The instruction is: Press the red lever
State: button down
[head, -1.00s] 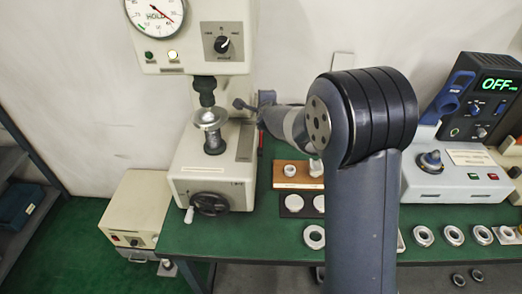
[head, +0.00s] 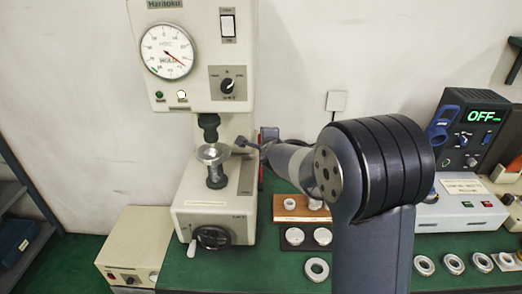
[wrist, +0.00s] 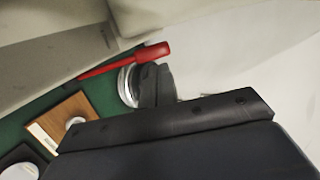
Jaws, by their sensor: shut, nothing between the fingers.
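The red lever (wrist: 130,59) shows in the wrist view as a thin red rod with a thicker red grip, beside the pale machine body. In the head view only a sliver of red (head: 261,178) shows at the right side of the hardness tester (head: 215,222), mostly hidden by my arm. My gripper (head: 242,142) is shut and empty, close to the tester's right side. In the wrist view its dark fingers (wrist: 157,84) are just below and right of the red grip, and a gap cannot be judged.
A wooden block (head: 291,208) with rings stands on the green bench right of the tester. Several metal rings (head: 317,269) lie along the front. A control box (head: 455,207) and a panel reading OFF (head: 478,137) stand at the right.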

jog(key=p+v, duration=0.1)
jog(key=v, duration=0.7)
jog(key=shift+s+r, duration=0.2)
jog(key=shift+r, duration=0.3)
jog(key=c, duration=2.2)
grip_release()
jog(key=shift+d, duration=0.1)
